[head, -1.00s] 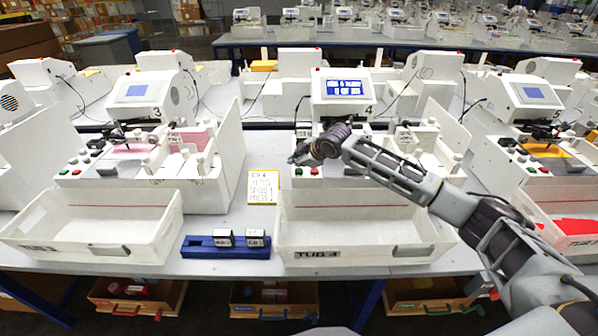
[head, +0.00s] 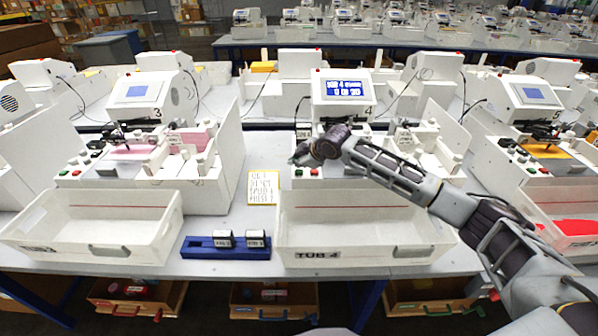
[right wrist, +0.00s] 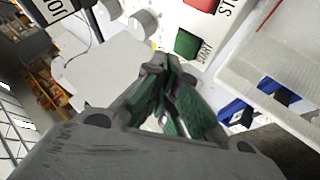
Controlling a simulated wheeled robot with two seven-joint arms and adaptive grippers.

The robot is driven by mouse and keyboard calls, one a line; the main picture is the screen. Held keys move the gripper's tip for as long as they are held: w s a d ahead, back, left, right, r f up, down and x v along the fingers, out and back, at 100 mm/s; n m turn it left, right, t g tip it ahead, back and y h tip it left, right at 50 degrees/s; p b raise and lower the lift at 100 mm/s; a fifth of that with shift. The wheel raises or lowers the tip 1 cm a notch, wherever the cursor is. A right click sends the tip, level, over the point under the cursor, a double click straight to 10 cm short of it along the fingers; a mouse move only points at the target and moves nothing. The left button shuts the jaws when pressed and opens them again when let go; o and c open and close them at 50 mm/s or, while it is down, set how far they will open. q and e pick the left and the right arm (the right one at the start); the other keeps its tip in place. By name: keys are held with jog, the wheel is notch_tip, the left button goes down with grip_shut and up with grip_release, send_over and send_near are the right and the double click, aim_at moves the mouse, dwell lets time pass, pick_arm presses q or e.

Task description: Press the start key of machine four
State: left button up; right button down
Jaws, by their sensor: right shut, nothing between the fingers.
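Machine four (head: 330,112) stands in the middle of the head view, with a blue-and-white lit screen (head: 345,89) marked 4. Its green start key (head: 298,171) and red stop key (head: 316,171) are on the front panel. In the right wrist view the green key labelled START (right wrist: 187,43) lies just beyond my fingertips, with the red stop key (right wrist: 201,4) above it. My right gripper (head: 294,158) is shut and empty, its tips right by the start key; they also show in the right wrist view (right wrist: 160,66). They look slightly apart from the key. My left gripper is out of view.
Tub 4 (head: 300,243) stands in front of machine four. A blue holder (head: 200,246) with two stamp-like blocks lies left of it, and a yellow-edged note (head: 263,187) lies behind that. Machine three (head: 150,85) and machine five (head: 530,95) flank it.

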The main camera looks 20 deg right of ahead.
aim_at(297, 172)
jog(key=shift+f+p, duration=0.3)
jog(key=shift+f, duration=0.1)
dwell(0.3)
jog(key=shift+f, duration=0.5)
dwell(1.3)
jog(key=shift+r, duration=0.1)
jog(key=shift+r+p, duration=0.8)
jog(key=shift+p, duration=0.35)
jog(key=shift+r+p, duration=2.45)
jog(key=shift+r, duration=0.1)
jog(key=shift+f, duration=0.15)
